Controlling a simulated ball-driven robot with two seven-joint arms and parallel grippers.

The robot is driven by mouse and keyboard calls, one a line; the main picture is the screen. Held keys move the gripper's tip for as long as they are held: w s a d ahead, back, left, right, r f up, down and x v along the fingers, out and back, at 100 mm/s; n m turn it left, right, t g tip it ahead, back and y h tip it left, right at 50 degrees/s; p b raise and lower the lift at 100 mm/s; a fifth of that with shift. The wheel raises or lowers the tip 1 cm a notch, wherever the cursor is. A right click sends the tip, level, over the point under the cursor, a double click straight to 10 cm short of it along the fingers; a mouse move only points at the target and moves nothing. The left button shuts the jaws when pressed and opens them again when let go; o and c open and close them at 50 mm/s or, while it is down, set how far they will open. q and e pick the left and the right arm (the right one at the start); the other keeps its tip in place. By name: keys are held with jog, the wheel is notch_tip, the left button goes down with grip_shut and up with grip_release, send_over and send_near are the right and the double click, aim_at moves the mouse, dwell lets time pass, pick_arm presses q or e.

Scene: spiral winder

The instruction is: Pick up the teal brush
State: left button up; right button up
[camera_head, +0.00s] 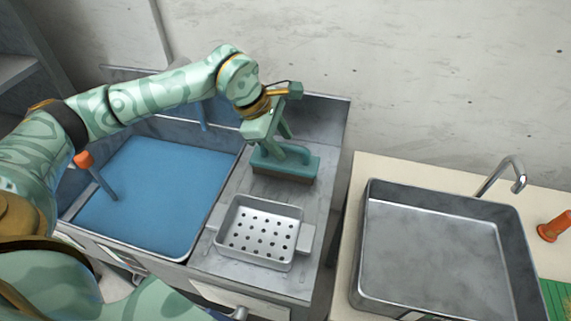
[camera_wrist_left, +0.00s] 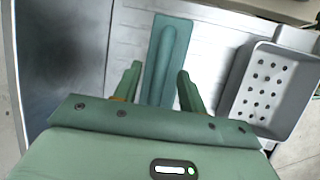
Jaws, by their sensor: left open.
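The teal brush (camera_head: 287,164) stands on the grey metal drainboard, bristles down, behind the perforated tray. It has a raised teal handle on a flat teal block, with a brown layer under it. My left gripper (camera_head: 293,144) is just above the brush, pointing down, open and empty. In the left wrist view the brush (camera_wrist_left: 167,50) runs lengthwise away from the gripper. The two fingers of the left gripper (camera_wrist_left: 160,72) show on either side of its near end. Contact cannot be told. My right gripper is not in view.
A perforated metal tray (camera_head: 263,234) sits in front of the brush. Left is a blue-filled basin (camera_head: 150,195) with an orange-tipped handle (camera_head: 84,160). Right is an empty metal sink (camera_head: 432,250) with a faucet (camera_head: 513,172). An orange object (camera_head: 553,227) stands far right.

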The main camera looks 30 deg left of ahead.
pick_arm(q)
jog(key=shift+x, duration=1.15)
jog(key=shift+f, duration=0.15)
grip_shut()
